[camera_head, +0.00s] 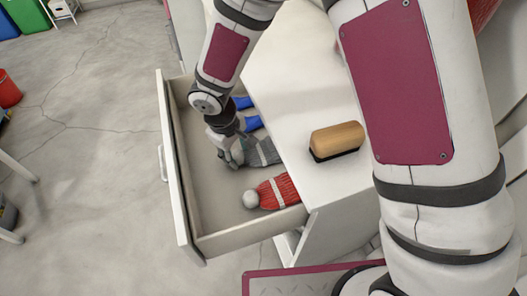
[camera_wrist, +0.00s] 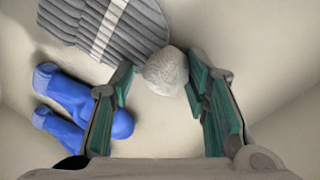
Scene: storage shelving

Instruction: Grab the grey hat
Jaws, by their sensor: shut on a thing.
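The grey hat (camera_head: 263,152) lies in the open drawer, a ribbed grey knit with a light stripe and a pale pompom. In the wrist view, its ribbed body (camera_wrist: 125,35) is at the top left and its pompom lies between my fingers. My gripper (camera_head: 234,158) reaches down into the drawer at the pompom end. In the wrist view my gripper (camera_wrist: 160,75) is shut on the pompom, with a green-padded finger on each side. Part of the hat is hidden by the cabinet top in the head view.
The drawer (camera_head: 182,185) is pulled out of a white cabinet (camera_head: 290,65). A red striped hat (camera_head: 279,191) lies nearer the drawer's front end, and blue items (camera_head: 250,123) lie beyond the grey hat. A wooden brush (camera_head: 337,138) rests on the cabinet top. Open floor lies to the left.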

